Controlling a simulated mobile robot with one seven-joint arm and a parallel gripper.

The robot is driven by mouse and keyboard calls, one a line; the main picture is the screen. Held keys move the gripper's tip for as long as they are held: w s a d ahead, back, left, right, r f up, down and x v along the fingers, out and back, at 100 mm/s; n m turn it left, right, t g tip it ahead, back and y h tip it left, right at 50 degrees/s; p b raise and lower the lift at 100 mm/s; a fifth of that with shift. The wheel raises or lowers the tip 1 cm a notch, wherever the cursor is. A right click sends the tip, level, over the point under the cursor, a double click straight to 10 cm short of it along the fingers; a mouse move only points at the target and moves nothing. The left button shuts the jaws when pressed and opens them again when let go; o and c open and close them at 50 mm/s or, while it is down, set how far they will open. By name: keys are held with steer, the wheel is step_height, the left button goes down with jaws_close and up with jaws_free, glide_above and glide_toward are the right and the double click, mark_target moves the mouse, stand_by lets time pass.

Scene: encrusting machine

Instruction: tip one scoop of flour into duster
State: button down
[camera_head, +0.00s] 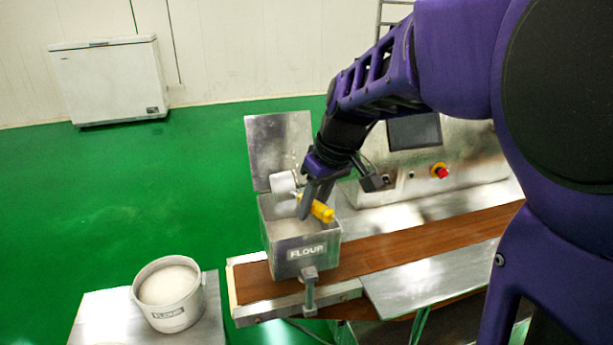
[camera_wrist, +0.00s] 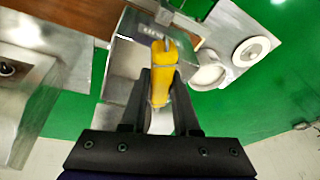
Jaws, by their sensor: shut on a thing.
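My gripper (camera_head: 306,207) is shut on the yellow handle (camera_head: 322,211) of a scoop, over the duster. In the wrist view the yellow handle (camera_wrist: 159,88) lies between my gripper's fingers (camera_wrist: 160,85). The scoop's pale bowl (camera_head: 283,182) is above the duster's back left, in front of the raised lid; I cannot tell if it holds flour. The duster (camera_head: 284,256) is a metal box labelled FLOUR, open on top, with pale flour inside. A round tub (camera_head: 174,311) labelled FLOUR, holding pale flour, stands at the lower left.
The duster stands over the brown conveyor belt (camera_head: 420,242), its metal lid (camera_head: 279,150) upright behind it. A machine with a dark screen (camera_head: 414,131) and a red button (camera_head: 441,172) is at the right. A white freezer (camera_head: 108,82) stands far back. Green floor is open at left.

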steer(key=shift+w+d+f+y+b, duration=0.1)
steer(key=shift+f+y+b, duration=0.05)
steer(key=shift+y+b, duration=0.2)
steer(key=shift+d+f+y+b, duration=0.1)
steer(key=shift+d+y+b, duration=0.1)
steer(key=shift+y+b, duration=0.2)
steer(key=shift+w+d+f+m+g+y, duration=0.1)
steer(key=shift+d+f+m+g+y, duration=0.05)
steer(key=shift+y, duration=0.55)
steer(key=shift+s+d+f+m+g+y, duration=0.1)
steer(key=shift+g+y, duration=0.1)
steer(key=shift+y, duration=0.55)
steer(key=shift+w+d+f+m+g+y, duration=0.1)
steer(key=shift+d+f+m+g+y, duration=0.05)
steer(key=shift+y, duration=0.55)
